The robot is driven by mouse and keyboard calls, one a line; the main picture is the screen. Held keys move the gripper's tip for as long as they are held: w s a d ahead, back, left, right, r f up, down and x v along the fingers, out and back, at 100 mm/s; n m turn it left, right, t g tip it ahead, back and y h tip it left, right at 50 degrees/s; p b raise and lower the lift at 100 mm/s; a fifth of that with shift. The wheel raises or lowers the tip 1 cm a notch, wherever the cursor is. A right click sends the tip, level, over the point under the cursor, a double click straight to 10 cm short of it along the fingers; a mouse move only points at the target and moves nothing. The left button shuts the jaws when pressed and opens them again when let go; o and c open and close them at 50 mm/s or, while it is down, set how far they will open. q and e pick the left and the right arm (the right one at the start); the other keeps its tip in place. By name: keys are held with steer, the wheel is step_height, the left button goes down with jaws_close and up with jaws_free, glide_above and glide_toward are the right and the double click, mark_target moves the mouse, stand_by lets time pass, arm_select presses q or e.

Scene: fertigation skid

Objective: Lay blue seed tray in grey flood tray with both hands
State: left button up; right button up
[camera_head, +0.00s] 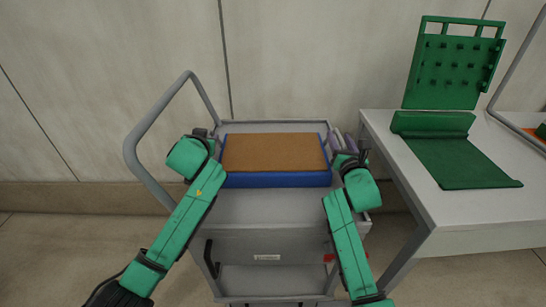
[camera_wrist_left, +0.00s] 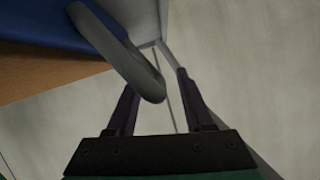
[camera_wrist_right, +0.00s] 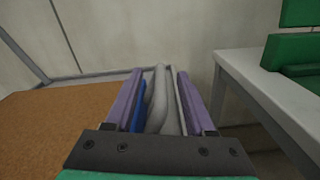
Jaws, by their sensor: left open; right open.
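The blue seed tray (camera_head: 275,179), filled with brown soil, lies flat on the grey cart. My left gripper (camera_head: 213,134) is at its left end, open. In the left wrist view, a rounded grey bar (camera_wrist_left: 125,55) by the blue wall reaches between the open fingers, nearer the left one. My right gripper (camera_head: 344,142) is at the tray's right end, open. In the right wrist view, a rounded grey bar (camera_wrist_right: 159,100) stands between its fingers, with a blue strip (camera_wrist_right: 139,108) beside the left finger. I cannot make out the grey flood tray.
The grey cart (camera_head: 265,207) has a bare strip in front of the tray and a curved handle (camera_head: 145,125) at left. A white table (camera_head: 400,157) stands at right with a green pegboard (camera_head: 457,65) and green mat (camera_head: 458,162). A wall is behind.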

arm_select(q)
steer(key=shift+w, duration=0.15)
arm_select(e)
steer(key=shift+w, duration=0.15)
arm_select(q)
jaws_close()
arm_select(e)
jaws_close()
stand_by(0.9)
